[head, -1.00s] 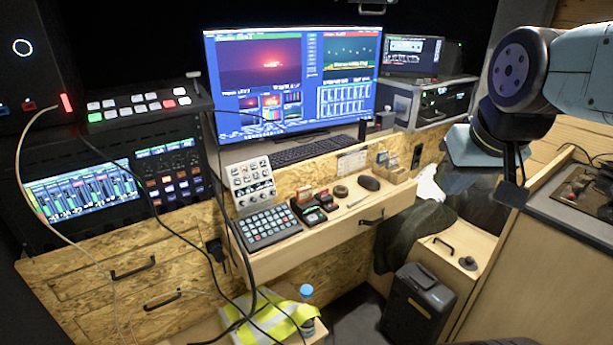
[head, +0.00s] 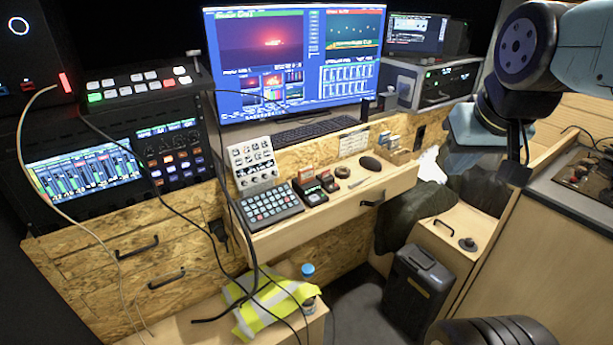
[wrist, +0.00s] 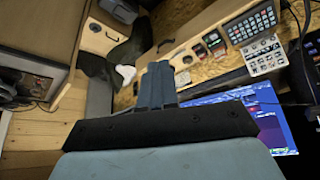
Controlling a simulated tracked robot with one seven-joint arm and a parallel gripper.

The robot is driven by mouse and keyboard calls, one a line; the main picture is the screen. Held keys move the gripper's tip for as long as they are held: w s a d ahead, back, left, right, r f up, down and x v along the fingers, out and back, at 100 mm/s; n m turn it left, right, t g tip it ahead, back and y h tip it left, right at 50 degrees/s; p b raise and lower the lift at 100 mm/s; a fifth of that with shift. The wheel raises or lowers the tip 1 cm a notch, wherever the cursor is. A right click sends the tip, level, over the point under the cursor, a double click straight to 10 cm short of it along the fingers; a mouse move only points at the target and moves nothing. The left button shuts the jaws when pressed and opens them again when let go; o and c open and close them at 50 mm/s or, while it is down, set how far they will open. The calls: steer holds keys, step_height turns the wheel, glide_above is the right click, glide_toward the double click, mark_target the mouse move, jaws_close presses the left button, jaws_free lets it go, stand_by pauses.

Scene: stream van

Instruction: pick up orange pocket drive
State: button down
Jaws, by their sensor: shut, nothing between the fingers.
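I cannot make out an orange pocket drive for certain. Small card-like pieces with red tops (head: 306,172) stand in a dark holder on the wooden desk (head: 330,207); they are too small to identify. A reddish-brown piece (head: 342,172) lies just right of them. The same group of small pieces shows in the wrist view (wrist: 211,42). My gripper (wrist: 157,70) is shut and empty, with its fingers together, pointing toward the desk front. In the head view my arm is at the upper right, right of the desk, and the fingertips cannot be made out.
A keypad (head: 270,204), a mouse (head: 370,163) and a keyboard (head: 305,131) are on the desk below a monitor (head: 295,65). Cables hang at left. A black case (head: 418,285) stands on the floor. A yellow vest (head: 270,308) lies on a low box. A wooden counter is at right.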

steer(key=c, duration=1.8)
jaws_free()
steer(key=shift+o, duration=0.7)
steer(key=shift+w, duration=0.2)
steer(key=o, duration=0.9)
steer(key=w+f+n+t, duration=0.1)
steer(key=w+f, duration=0.3)
steer(key=w, duration=0.9)
steer(key=shift+w+a+t, duration=0.3)
steer(key=shift+t, duration=0.5)
steer(key=o, duration=0.6)
steer(key=w+a+f, duration=0.1)
steer(key=w+f, duration=0.1)
steer(key=w, duration=0.1)
steer(key=w+a+f+n+t, duration=0.1)
steer(key=w+f, duration=0.1)
steer(key=w, duration=0.1)
steer(key=w+a+f+n+t+y, duration=0.1)
steer(key=w+f, duration=0.1)
steer(key=w, duration=0.2)
steer(key=shift+a, duration=0.1)
steer(key=shift+c, duration=0.2)
steer(key=n+t+y, duration=0.3)
steer(key=n+y, duration=0.1)
steer(key=y, duration=0.4)
glide_toward(307, 170)
steer(key=x, duration=0.5)
steer(key=shift+w, duration=0.1)
steer(key=shift+x, duration=2.9)
